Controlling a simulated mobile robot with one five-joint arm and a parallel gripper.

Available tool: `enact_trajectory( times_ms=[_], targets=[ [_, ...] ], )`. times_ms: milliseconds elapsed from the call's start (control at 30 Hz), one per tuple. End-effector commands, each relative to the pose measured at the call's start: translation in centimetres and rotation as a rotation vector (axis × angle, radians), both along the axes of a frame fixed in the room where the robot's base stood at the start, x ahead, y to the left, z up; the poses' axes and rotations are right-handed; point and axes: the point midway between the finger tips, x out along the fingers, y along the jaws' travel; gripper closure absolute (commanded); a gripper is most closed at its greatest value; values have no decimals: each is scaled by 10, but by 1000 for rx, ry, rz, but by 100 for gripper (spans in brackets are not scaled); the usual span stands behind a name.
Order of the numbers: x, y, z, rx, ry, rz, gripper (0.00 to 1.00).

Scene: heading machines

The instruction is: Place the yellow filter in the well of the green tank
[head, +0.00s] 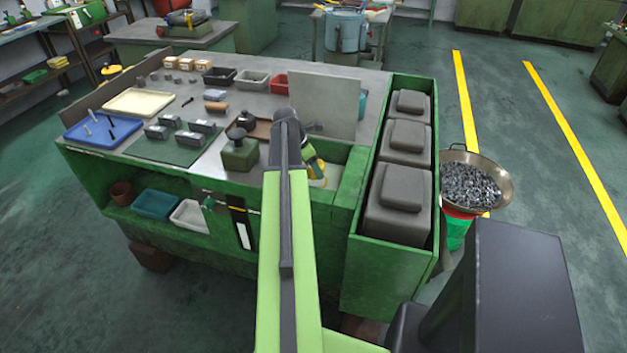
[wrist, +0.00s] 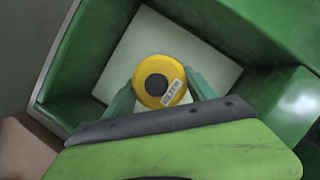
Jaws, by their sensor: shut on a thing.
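The yellow filter (wrist: 148,72) is round with a dark centre and a white printed label. My gripper (wrist: 160,92) is shut on it, one pale green finger on each side. In the wrist view the filter is over the well of the green tank (wrist: 275,95), in front of its pale floor (wrist: 125,58). In the head view my arm reaches over the tank (head: 350,185), and a bit of the filter (head: 317,168) shows beside my wrist. My arm hides part of the well. I cannot tell whether the filter touches the well floor.
A grey upright panel (head: 325,104) stands behind the well. A green bin of grey blocks (head: 398,190) is on the right. A dark green block-shaped part (head: 240,153) stands left of my arm. A blue tray (head: 103,130) and a cream tray (head: 140,102) lie farther left.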

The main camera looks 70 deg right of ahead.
Motion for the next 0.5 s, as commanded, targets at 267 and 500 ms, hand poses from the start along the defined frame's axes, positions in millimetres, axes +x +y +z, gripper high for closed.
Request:
enact_trajectory(
  times_ms=[267,500],
  targets=[
    [-1,0,-38,0,0,-1,87],
    [-1,0,-35,0,0,-1,87]
  ],
)
